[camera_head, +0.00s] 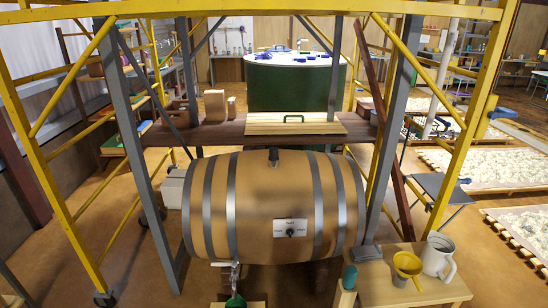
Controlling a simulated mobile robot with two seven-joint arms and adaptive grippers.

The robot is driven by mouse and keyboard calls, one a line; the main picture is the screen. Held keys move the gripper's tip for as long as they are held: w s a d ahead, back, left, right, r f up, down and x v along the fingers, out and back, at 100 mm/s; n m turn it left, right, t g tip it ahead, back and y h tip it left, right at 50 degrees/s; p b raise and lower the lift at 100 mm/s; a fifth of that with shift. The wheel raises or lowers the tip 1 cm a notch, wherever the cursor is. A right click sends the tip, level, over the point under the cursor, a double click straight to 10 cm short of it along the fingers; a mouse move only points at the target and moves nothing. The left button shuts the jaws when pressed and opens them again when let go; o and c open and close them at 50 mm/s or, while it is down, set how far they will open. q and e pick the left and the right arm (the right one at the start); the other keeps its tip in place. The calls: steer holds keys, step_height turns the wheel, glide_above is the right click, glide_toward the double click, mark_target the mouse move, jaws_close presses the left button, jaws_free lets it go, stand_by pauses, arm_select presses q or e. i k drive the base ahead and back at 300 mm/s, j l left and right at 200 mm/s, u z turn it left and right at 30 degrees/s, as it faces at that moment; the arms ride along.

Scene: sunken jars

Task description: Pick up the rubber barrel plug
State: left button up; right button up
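A wooden barrel (268,190) with grey metal hoops lies on its side in the middle of the view. A small dark piece (273,157), which looks like the rubber plug, stands upright on top of the barrel at its middle. How deep it sits in the barrel cannot be told. A metal tap (234,272) hangs low at the front of the barrel. Neither of my grippers is in view.
Yellow and grey scaffold posts (125,130) flank the barrel. A plank shelf (225,132) crosses behind it. At the lower right, a wooden bench (385,290) carries a teal cup (349,277), a yellow funnel (407,265) and a white jug (438,255).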

mark_target(273, 151)
steer(key=i+j+z, duration=0.15)
steer(key=i, duration=0.25)
steer(key=i+j+z, duration=0.2)
steer(key=i, duration=0.15)
steer(key=i+j+z, duration=0.15)
steer(key=i, duration=0.2)
